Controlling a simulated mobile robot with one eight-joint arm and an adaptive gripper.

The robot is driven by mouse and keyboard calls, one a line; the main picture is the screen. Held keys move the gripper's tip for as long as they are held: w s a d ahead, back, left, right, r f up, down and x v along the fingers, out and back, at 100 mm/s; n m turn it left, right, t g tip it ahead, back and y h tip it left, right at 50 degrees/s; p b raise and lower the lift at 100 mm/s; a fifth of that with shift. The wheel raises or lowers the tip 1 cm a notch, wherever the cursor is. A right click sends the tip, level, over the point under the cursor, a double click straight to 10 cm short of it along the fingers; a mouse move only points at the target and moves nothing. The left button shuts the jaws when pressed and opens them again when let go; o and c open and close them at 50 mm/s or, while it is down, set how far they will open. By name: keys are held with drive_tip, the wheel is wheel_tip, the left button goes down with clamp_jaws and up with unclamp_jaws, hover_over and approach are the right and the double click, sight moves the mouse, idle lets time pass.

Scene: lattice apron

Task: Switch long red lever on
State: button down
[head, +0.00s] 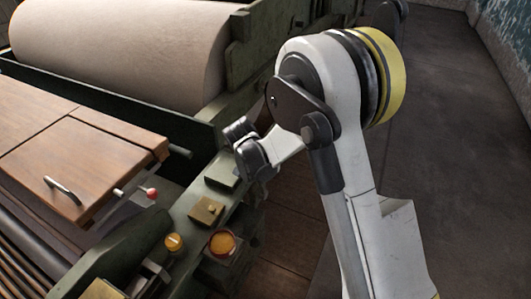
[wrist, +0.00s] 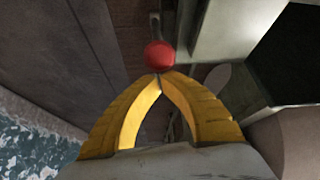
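In the wrist view, a round red knob (wrist: 160,55) sits straight beyond the fingertips, touching or nearly touching them. I cannot tell if there is a small gap. My gripper (wrist: 159,77) has two yellow fingers whose tips meet, with nothing visible between them. In the head view, a small lever with a red ball end (head: 152,193) and a pale rod sticks out beside the wooden panel. I cannot tell if it is the same knob. My gripper's fingers do not show clearly in the head view; the dark wrist parts are above the green machine side.
The green machine (head: 192,215) carries several buttons, including a yellow one (head: 174,242) and an amber one (head: 222,243). A wooden panel (head: 75,165) with a metal handle lies at left, below a large pale roll (head: 120,45). Grey floor (head: 440,110) is clear at right.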

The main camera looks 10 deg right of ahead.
drive_tip(key=shift+s+a+f+b, duration=0.25)
drive_tip(key=shift+s+a, duration=0.3)
drive_tip(key=shift+s, duration=0.25)
drive_tip(key=shift+s+a+f+b, duration=0.1)
drive_tip(key=shift+s+a+f, duration=0.15)
drive_tip(key=shift+s+a, duration=0.45)
drive_tip(key=shift+s+d+f, duration=0.1)
drive_tip(key=shift+s, duration=0.1)
drive_tip(key=w+r+p, duration=0.1)
drive_tip(key=w+d+r+p, duration=0.1)
drive_tip(key=r, duration=0.1)
drive_tip(key=shift+w+r, duration=0.3)
drive_tip(key=shift+w, duration=0.1)
drive_tip(key=s+a+r+p, duration=0.2)
drive_tip(key=s+a+r, duration=0.2)
drive_tip(key=s, duration=0.2)
drive_tip(key=shift+s+r+p, duration=0.25)
drive_tip(key=shift+r+p, duration=0.1)
